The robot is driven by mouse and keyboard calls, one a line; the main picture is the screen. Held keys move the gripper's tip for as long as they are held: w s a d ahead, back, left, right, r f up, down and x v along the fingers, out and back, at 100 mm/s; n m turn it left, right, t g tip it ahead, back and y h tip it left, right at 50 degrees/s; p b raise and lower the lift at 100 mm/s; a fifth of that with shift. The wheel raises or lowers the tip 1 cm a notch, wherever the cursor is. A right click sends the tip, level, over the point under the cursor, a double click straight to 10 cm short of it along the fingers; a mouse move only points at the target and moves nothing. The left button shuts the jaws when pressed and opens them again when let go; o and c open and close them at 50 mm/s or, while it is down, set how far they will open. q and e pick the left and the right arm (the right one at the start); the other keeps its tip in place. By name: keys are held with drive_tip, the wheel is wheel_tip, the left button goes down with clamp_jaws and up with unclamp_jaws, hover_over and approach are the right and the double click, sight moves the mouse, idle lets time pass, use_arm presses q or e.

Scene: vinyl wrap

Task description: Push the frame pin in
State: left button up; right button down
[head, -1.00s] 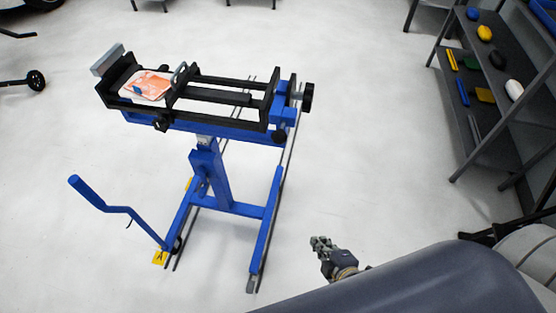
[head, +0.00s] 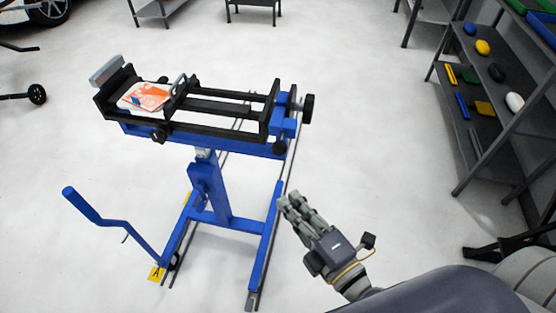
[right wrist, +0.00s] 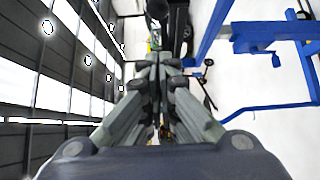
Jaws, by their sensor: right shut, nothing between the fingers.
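A blue wheeled stand (head: 210,185) carries a long black frame (head: 222,132). Black knobs show on the frame: one at its right end (head: 308,104), one below that (head: 280,148) and one on the front side (head: 159,136). I cannot tell which part is the frame pin. My right gripper (head: 288,203) has its fingers together and empty, in front of the stand's right leg in the picture, well below the frame. In the right wrist view, the closed fingers (right wrist: 160,68) point up, with blue stand parts (right wrist: 270,38) to the right. My left gripper is not in view.
An orange and white piece (head: 146,96) lies in the frame's left end. A blue crank handle (head: 95,215) sticks out at the stand's lower left. A grey shelf (head: 490,130) with several small items stands at the right. The floor between is clear.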

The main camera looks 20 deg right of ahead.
sight(279, 152)
drive_tip(key=w+p, duration=0.5)
drive_tip(key=w, duration=0.5)
drive_tip(key=shift+w, duration=0.3)
drive_tip(key=shift+w+d, duration=0.45)
drive_tip(key=shift+w, duration=0.25)
drive_tip(key=shift+w+d, duration=0.4)
drive_tip(key=shift+w, duration=0.25)
